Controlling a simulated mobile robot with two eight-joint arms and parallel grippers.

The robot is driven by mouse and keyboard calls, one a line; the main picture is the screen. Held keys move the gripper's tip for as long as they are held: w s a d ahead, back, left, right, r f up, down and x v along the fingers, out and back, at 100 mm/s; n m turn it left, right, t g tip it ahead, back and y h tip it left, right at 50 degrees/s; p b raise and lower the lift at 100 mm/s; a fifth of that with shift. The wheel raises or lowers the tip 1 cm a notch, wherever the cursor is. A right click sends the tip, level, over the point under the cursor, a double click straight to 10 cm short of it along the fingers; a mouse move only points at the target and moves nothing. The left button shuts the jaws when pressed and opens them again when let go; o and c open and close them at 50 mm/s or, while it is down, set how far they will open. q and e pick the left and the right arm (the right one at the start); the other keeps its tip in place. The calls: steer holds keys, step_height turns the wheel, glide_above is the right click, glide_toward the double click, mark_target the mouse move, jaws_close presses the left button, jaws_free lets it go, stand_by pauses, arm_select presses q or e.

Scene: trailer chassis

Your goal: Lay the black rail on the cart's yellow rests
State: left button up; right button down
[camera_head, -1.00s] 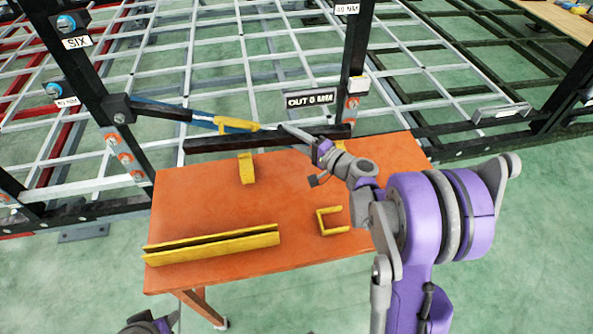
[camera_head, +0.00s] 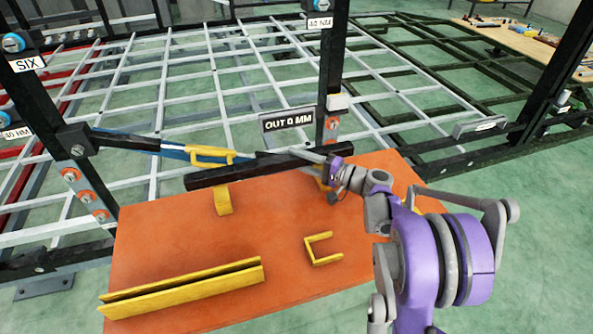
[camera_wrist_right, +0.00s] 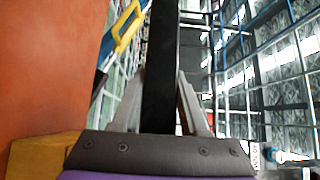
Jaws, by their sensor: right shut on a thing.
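The black rail (camera_head: 245,172) lies lengthwise over the far edge of the orange-topped cart (camera_head: 190,240). My right gripper (camera_head: 335,172) is shut on it near its right end. In the right wrist view the rail (camera_wrist_right: 160,75) runs between the two fingers. One yellow rest (camera_head: 223,201) stands under the rail's left part; I cannot tell whether they touch. Another yellow rest (camera_head: 324,184) is mostly hidden behind my right gripper. A yellow part also shows at the lower left of the right wrist view (camera_wrist_right: 40,158). My left gripper is not in view.
Behind the cart stand black posts (camera_head: 327,70) with a white grid frame. A tool with a yellow handle (camera_head: 210,155) spans just beyond the rail.

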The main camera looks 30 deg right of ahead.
steer(key=shift+f+b, duration=0.35)
steer(key=shift+f, duration=1.35)
steer(key=shift+s+a+f+b, duration=0.1)
steer(key=shift+a+f+b, duration=0.1)
steer(key=shift+f+b, duration=0.3)
steer(key=shift+c, duration=2.1)
jaws_free()
steer(key=shift+a+f, duration=0.1)
steer(key=shift+f, duration=0.1)
steer(key=shift+r, duration=0.1)
steer(key=shift+r+p, duration=0.35)
steer(key=shift+s+d+r, duration=0.1)
steer(key=shift+s+d, duration=0.15)
steer(key=shift+d, duration=0.1)
steer(key=v, duration=0.7)
steer(key=shift+w+r+p, duration=0.1)
steer(key=shift+r+p, duration=0.05)
steer(key=shift+p, duration=0.15)
